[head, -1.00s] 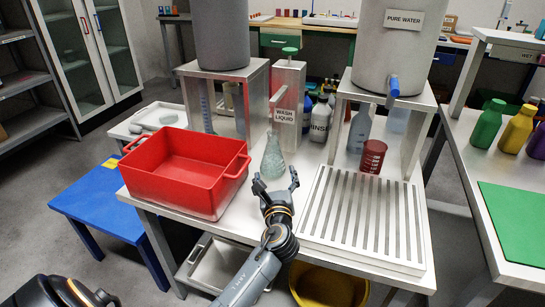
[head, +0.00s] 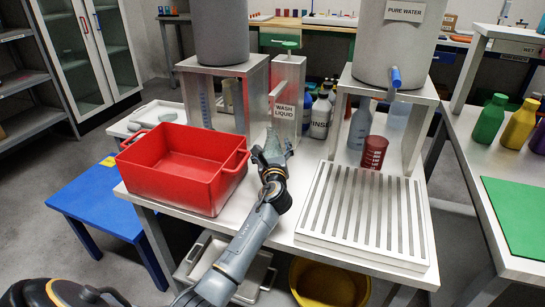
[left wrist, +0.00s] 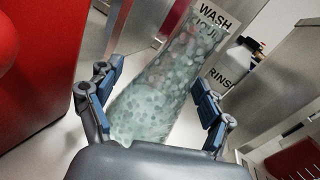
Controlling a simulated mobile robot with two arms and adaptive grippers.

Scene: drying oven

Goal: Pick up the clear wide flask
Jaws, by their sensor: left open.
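The clear wide flask (head: 273,146) is a see-through cone with a pale green tint. It stands on the white table just right of the red basin. My left gripper (head: 271,157) is at the flask in the head view and partly covers its lower part. In the left wrist view the flask (left wrist: 158,95) fills the space between the spread fingers of my left gripper (left wrist: 160,92). The fingers are open, one on each side of the glass, and a gap shows near the right pad. The flask's base is hidden by the gripper. My right gripper is not in view.
The red basin (head: 148,180) is close on the left. The wash liquid dispenser (head: 287,100) is right behind the flask. A slatted rack (head: 365,215) and a red beaker (head: 374,152) are to the right. Bottles (head: 320,117) stand behind.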

